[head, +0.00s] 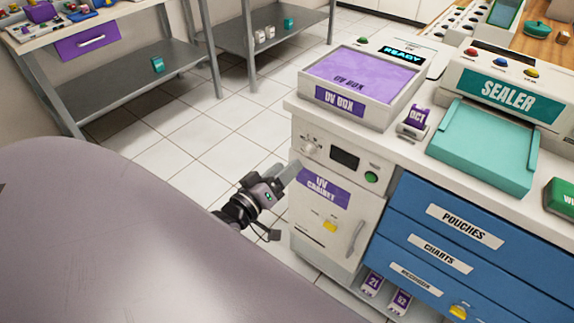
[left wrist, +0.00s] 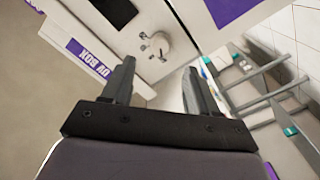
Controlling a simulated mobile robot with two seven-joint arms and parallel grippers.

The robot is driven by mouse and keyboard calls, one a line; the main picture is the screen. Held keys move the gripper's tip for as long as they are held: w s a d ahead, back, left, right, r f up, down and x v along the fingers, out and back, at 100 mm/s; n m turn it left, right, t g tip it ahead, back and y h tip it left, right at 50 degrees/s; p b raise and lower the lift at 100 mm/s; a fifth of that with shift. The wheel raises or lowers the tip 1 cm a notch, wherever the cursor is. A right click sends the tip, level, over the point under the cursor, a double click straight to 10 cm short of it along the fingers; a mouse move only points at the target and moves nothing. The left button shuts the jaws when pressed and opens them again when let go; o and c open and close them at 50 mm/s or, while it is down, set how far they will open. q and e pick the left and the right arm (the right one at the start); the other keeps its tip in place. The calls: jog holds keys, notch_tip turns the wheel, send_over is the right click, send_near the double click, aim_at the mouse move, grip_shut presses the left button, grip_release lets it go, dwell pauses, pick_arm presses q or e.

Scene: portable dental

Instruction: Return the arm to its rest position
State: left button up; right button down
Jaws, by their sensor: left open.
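My left gripper (head: 283,178) is beside the left edge of the UV cabinet (head: 318,210) in the head view, below the counter top. In the left wrist view its two fingers (left wrist: 157,90) stand apart with nothing between them. The cabinet's knob (left wrist: 155,46) and front panel show just beyond the fingers. Whether a finger touches the cabinet I cannot tell. My right gripper is in neither view.
The UV box (head: 375,98) sits on the counter above the cabinet, with the sealer (head: 505,90) to its right. Blue drawers (head: 455,235) adjoin the cabinet. Metal shelving (head: 145,85) stands at the upper left. Tiled floor (head: 200,125) between is clear.

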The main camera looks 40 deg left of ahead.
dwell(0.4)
pick_arm(q)
jog(key=s+d+f+m+g+p, duration=0.2)
jog(key=s+d+m+g+p, duration=0.1)
jog(key=s, duration=0.4)
jog(key=s+d+f+m+g+h+p, duration=0.1)
jog(key=s+d+f+m+g+p, duration=0.1)
jog(key=s+d+m+g+p, duration=0.2)
jog(key=s+d+m+p, duration=0.1)
jog(key=s+d+m, duration=0.2)
jog(key=s, duration=0.1)
jog(key=shift+s+f+h, duration=0.15)
jog(key=shift+s+h, duration=0.1)
jog(key=shift+h, duration=0.05)
